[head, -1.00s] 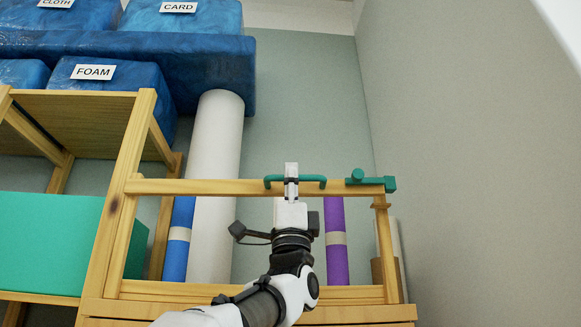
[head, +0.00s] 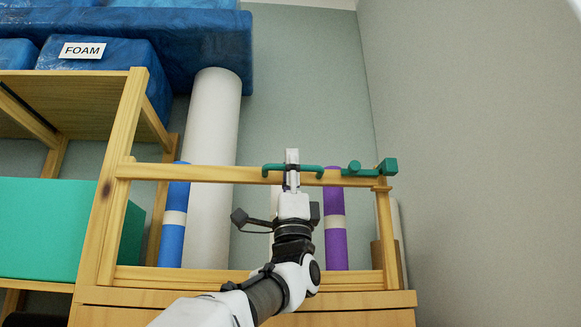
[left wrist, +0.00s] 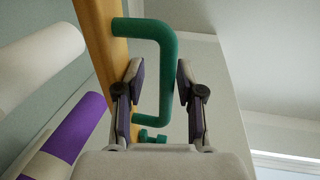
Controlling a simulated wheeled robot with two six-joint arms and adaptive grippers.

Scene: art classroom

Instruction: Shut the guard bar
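The wooden guard bar (head: 225,174) runs across the front of the roll bay, from the left post to the short right post. Its right end, with a green end block (head: 390,167) and knob, appears at the small wooden bracket (head: 382,188); I cannot tell whether it is fully seated. A green handle (head: 306,168) is on the bar. My left gripper (head: 291,160) is at this handle. In the left wrist view, its two fingers (left wrist: 160,84) stand apart on either side of the handle's grip (left wrist: 168,60), with a visible gap at the left finger. My right gripper is not in view.
Behind the bar stand a blue roll (head: 173,225), a white roll (head: 210,140) and a purple roll (head: 335,230). Shelves with a green box (head: 45,230) are at left. A blue FOAM bundle (head: 100,85) is above. The grey wall (head: 470,150) is close on the right.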

